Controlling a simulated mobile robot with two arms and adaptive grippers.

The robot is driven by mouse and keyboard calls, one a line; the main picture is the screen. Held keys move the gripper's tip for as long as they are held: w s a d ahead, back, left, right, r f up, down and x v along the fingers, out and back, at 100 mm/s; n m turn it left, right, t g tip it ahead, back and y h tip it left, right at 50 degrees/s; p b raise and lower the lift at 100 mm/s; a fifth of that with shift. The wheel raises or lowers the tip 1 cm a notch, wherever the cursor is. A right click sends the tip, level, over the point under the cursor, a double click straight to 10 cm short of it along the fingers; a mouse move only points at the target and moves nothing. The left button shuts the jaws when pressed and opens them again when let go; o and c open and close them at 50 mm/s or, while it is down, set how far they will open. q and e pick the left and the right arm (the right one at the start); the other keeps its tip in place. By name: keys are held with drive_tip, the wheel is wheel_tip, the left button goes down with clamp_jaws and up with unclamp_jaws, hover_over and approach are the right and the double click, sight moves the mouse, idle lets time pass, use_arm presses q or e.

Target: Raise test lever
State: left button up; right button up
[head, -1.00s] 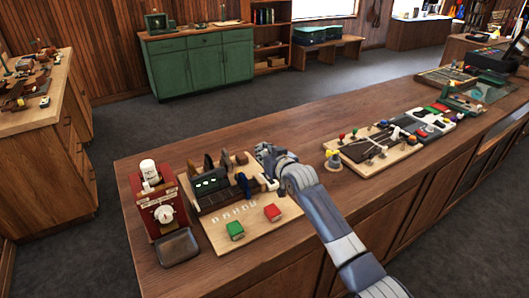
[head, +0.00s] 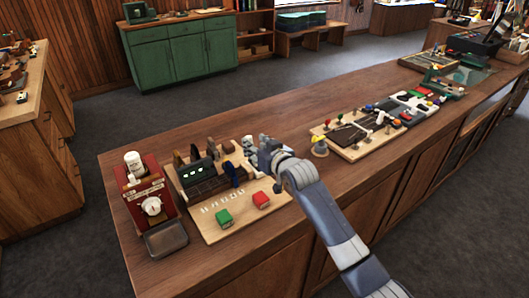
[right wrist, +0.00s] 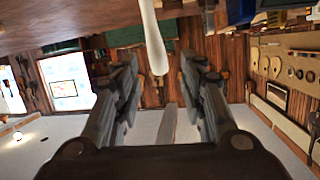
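In the head view my gripper largely hides that spot. My left gripper is not in view.
A red device with a white dial (head: 151,206) and a dark tray (head: 165,239) stand left of the board. Bare counter (head: 285,135) lies between.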

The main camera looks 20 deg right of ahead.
drive_tip(key=v, duration=0.6)
drive_tip(key=shift+s, duration=0.2)
drive_tip(key=shift+f, duration=0.1)
